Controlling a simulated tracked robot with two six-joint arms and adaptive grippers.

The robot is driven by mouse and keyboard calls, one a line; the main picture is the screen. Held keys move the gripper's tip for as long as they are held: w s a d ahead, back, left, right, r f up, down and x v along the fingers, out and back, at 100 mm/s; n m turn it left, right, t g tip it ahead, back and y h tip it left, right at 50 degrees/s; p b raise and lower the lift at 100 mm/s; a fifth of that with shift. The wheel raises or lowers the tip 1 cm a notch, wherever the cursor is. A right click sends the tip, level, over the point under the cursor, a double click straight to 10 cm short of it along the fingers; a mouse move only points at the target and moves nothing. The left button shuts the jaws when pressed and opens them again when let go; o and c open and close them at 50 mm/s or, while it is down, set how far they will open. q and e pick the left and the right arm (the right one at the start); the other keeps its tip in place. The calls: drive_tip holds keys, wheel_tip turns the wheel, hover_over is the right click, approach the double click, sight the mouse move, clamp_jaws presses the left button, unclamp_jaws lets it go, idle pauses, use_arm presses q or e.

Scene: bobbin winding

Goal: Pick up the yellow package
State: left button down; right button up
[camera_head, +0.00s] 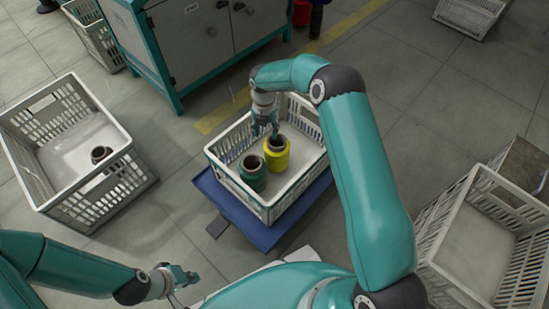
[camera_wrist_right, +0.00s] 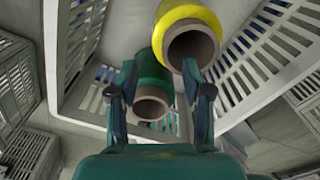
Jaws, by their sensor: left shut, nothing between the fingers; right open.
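The yellow package, a yellow bobbin (camera_head: 277,157) with a brown core, stands upright in the white crate (camera_head: 266,207) in the middle. A green bobbin (camera_head: 252,176) stands beside it, to the left. My right gripper (camera_head: 270,131) is open and hangs over the crate, just above and behind the yellow bobbin. In the right wrist view the open fingers (camera_wrist_right: 160,95) show nothing between them that they clasp; the yellow bobbin (camera_wrist_right: 188,30) lies beyond the right finger and the green bobbin (camera_wrist_right: 154,88) beyond the gap. My left gripper (camera_head: 185,278) is shut and empty at the lower left.
The crate rests on a blue platform (camera_head: 229,207). A white crate (camera_head: 75,145) at left holds a dark bobbin (camera_head: 101,154). Another crate (camera_head: 470,245) stands at right. A teal-and-grey cabinet (camera_head: 200,40) stands behind. My right arm arches across the crate's right side.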

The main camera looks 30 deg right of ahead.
sight(266, 143)
wheel_tip(266, 143, down, 4)
drive_tip(key=shift+f+b, duration=0.25)
drive_tip(key=shift+b, duration=0.2)
wheel_tip(266, 143, down, 5)
drive_tip(key=b, duration=0.2)
drive_tip(key=shift+d+f+b, duration=0.1)
drive_tip(key=shift+d+b, duration=0.05)
drive_tip(key=shift+b, duration=0.2)
drive_tip(key=shift+c, duration=0.3)
clamp_jaws()
drive_tip(key=shift+w, duration=0.1)
